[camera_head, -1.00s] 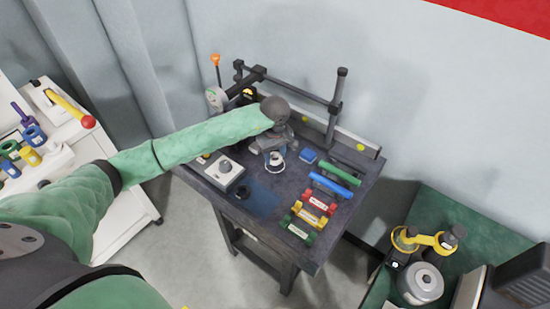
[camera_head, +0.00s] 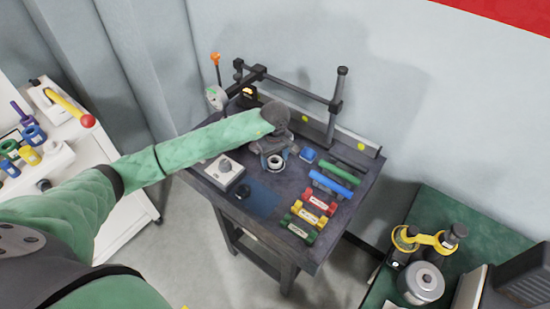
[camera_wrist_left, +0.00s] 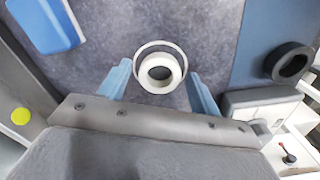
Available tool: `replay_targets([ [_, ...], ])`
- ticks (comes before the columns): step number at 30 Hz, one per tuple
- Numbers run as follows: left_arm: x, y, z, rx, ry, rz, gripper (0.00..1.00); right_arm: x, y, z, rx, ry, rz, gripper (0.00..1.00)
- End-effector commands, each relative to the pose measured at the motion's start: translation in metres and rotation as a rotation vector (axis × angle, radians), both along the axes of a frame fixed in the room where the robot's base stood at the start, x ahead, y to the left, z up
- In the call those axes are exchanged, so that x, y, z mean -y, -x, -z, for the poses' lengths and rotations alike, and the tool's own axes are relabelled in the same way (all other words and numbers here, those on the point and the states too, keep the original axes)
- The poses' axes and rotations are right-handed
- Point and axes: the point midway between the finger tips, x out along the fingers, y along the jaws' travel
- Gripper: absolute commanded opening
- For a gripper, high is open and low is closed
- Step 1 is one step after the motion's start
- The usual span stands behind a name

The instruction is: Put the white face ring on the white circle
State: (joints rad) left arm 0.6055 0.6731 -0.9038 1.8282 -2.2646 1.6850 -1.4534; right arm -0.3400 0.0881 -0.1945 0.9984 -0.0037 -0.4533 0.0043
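The white face ring (camera_head: 276,162) is on the dark table below my left gripper (camera_head: 275,156). In the left wrist view the ring (camera_wrist_left: 160,72) lies inside the thin white circle (camera_wrist_left: 160,42), close to its near edge. The circle's outline shows around most of the ring. The two blue fingers of my left gripper (camera_wrist_left: 160,76) are spread on either side of the ring, with gaps between them and it. My left gripper is open and holds nothing. My right gripper is not in view.
A dark ring (camera_wrist_left: 290,62) lies on a blue mat (camera_head: 262,200). A grey box with a knob (camera_head: 224,171) stands to the left. A blue block (camera_head: 309,154) and coloured handles (camera_head: 331,185) lie to the right. A dark bar frame (camera_head: 300,90) stands behind.

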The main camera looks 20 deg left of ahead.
Motion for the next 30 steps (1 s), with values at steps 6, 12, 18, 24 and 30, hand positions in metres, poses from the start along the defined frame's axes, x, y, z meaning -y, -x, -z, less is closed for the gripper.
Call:
replay_targets([
  [6, 0.000, 0.000, -0.002, 0.000, 0.000, 0.000, 0.63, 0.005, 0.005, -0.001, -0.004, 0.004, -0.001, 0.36],
  [12, 0.000, -0.001, -0.028, 0.004, 0.001, 0.000, 0.63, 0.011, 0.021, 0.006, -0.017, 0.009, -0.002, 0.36],
  [18, 0.000, -0.001, -0.067, 0.003, 0.000, 0.001, 0.63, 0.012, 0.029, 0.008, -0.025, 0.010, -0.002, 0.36],
  [24, 0.000, -0.001, -0.101, 0.003, 0.000, 0.000, 0.63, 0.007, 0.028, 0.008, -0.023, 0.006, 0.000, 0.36],
  [30, 0.000, 0.000, -0.119, 0.001, -0.001, 0.001, 0.63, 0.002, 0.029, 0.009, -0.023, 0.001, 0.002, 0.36],
])
